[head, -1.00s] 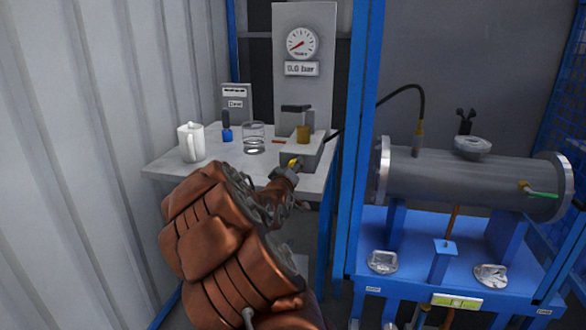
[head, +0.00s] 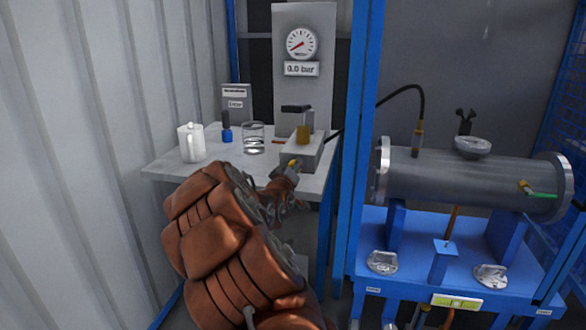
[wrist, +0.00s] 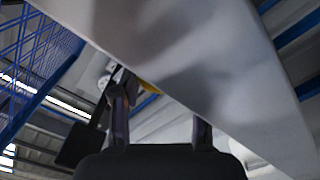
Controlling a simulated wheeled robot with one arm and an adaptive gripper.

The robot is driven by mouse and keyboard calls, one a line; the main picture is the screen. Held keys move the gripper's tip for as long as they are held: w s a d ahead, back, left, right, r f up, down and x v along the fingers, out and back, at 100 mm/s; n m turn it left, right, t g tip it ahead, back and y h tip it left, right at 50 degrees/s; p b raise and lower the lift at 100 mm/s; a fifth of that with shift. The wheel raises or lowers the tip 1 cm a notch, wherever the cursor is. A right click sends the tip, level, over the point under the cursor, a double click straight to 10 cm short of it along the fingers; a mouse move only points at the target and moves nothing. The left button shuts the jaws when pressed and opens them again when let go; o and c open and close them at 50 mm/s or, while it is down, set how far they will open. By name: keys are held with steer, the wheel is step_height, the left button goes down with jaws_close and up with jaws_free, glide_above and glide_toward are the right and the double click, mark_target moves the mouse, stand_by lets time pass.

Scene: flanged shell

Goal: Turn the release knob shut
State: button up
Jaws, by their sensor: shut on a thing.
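The release knob (head: 294,163) shows as a small yellow piece at the front of the grey pump block (head: 301,152), on the bench. My gripper (head: 291,170) reaches it from the front and is shut on it. My fingers and wrist hide most of the knob, so its angle cannot be read. In the wrist view, my gripper's two fingers (wrist: 160,112) stand apart, with a bit of the yellow knob (wrist: 148,86) near the left finger. The gauge (head: 301,43) above has its needle at the low end, and its display reads 0.0 bar.
On the bench (head: 170,170) stand a white jug (head: 190,143), a blue-based item (head: 227,134) and a glass beaker (head: 253,138). A blue frame post (head: 358,160) rises close on the right. Beyond it, a grey flanged shell (head: 455,182) lies on a blue stand.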

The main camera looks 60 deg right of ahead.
steer(key=m, duration=0.8)
steer(key=shift+s+r+m+b, duration=0.1)
steer(key=shift+m+b, duration=0.2)
steer(key=m+b, duration=0.1)
steer(key=m, duration=0.1)
steer(key=m+b, duration=0.1)
steer(key=m, duration=0.2)
steer(key=shift+s+f, duration=0.1)
steer(key=shift+f, duration=0.1)
steer(key=shift+s+d+m+b, duration=0.1)
steer(key=shift+m+b, duration=1.05)
steer(key=shift+m, duration=0.95)
steer(key=shift+r, duration=0.1)
steer(key=o, duration=0.9)
